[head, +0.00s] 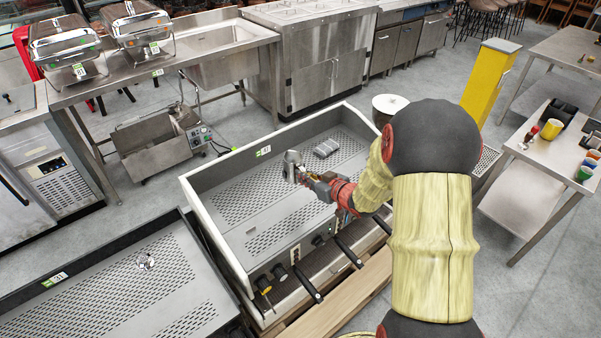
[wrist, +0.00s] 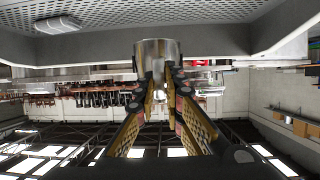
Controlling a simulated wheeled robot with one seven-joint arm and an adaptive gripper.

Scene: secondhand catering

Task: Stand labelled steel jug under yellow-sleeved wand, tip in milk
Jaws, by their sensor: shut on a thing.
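A small steel jug (head: 292,160) is held over the perforated top of the white-sided espresso machine (head: 228,232). My gripper (head: 301,177) is shut on it, with its fingers on the jug's near side. In the wrist view, the jug (wrist: 158,47) sits between the fingertips (wrist: 160,80); that picture appears upside down. I cannot make out a label on it or any milk inside. A thin yellow piece (head: 264,289), possibly the sleeved wand, shows at the machine's front left corner, apart from the jug. Its tip is not clear.
A grey ribbed block (head: 326,147) lies on the machine top. Dark handles (head: 308,284) stick out along its front. A second machine (head: 110,296) stands close at left. A yellow post (head: 490,82) and steel table (head: 556,150) are at right. Open floor lies behind.

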